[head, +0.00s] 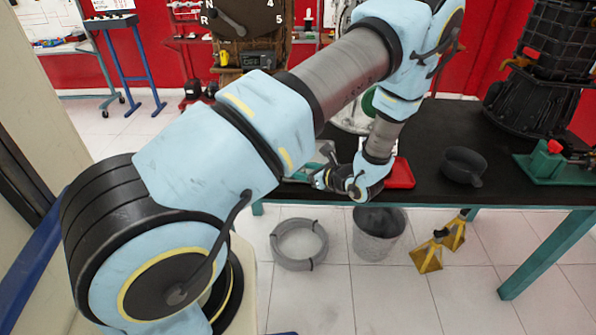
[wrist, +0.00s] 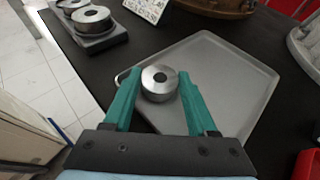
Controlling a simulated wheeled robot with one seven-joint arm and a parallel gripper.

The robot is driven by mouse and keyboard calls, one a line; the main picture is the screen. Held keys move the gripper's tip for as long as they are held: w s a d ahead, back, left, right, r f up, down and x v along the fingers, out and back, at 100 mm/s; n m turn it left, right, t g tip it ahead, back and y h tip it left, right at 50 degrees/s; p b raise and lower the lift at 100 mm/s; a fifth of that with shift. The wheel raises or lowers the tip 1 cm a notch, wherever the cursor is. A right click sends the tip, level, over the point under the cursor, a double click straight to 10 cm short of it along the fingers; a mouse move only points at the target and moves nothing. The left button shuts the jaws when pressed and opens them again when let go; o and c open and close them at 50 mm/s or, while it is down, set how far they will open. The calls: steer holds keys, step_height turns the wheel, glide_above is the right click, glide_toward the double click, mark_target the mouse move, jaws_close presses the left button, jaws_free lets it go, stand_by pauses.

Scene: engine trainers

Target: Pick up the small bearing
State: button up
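The small bearing (wrist: 158,83), a short silver metal ring with a dark centre hole, sits on a grey tray (wrist: 225,85) in the wrist view. My gripper (wrist: 159,78) has two teal fingers spread apart, one on each side of the bearing. A narrow gap seems to show between each fingertip and the bearing, so I see no firm contact. In the head view my arm hides the bearing and most of the gripper.
A larger metal ring (wrist: 91,18) sits on a grey block at the upper left. A white printed card (wrist: 147,8) stands behind. In the head view, a red tray (head: 400,174) and a black pan (head: 463,165) are on the black table (head: 430,135), with a green-based device (head: 548,165) further right.

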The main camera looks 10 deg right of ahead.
jaws_close()
steer(key=shift+r, duration=0.1)
stand_by(0.3)
